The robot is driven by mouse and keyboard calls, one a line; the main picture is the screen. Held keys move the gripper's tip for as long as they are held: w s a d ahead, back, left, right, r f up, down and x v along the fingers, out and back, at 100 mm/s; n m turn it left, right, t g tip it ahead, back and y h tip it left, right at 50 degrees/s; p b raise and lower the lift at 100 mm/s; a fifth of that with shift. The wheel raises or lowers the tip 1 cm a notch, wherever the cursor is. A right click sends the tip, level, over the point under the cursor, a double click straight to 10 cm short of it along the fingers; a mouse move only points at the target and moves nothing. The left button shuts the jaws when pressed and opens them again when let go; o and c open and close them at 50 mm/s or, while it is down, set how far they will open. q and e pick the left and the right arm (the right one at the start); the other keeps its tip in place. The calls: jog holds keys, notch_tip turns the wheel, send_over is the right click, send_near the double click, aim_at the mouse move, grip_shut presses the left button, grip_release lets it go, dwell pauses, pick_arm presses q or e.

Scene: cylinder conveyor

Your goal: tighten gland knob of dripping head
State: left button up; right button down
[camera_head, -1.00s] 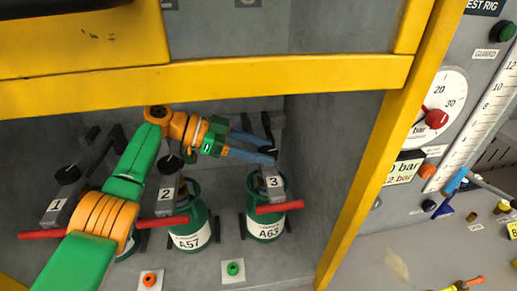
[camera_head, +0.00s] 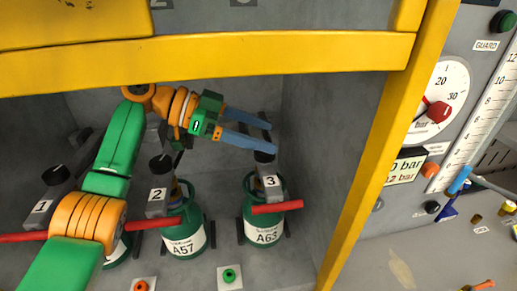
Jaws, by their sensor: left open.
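Three cylinder heads numbered 1, 2 and 3 stand inside the yellow-framed bay, each with a black gland knob and a red lever. Head 3 (camera_head: 271,187) sits on green cylinder A63 (camera_head: 263,232); its black knob (camera_head: 264,156) shows just below my left gripper's fingertips. My left gripper (camera_head: 270,135) is open, its two blue fingers pointing right, with nothing clearly between them. Head 2 (camera_head: 157,203) sits on cylinder A57 (camera_head: 186,240), its knob (camera_head: 160,163) left of the gripper. Head 1 (camera_head: 42,210) is partly behind my arm. I see no drip. My right gripper is not in view.
A yellow beam (camera_head: 220,58) crosses above my left arm, and a yellow post (camera_head: 365,170) bounds the bay on the right. A gauge (camera_head: 440,100) with a red pointer is beyond it. A green piece (camera_head: 229,275) lies on a white pad in front.

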pick_arm(q)
jog(key=s+r+b, duration=0.5)
jog(key=s+r, duration=0.2)
jog(key=s, duration=0.5)
jog(key=shift+r, duration=0.3)
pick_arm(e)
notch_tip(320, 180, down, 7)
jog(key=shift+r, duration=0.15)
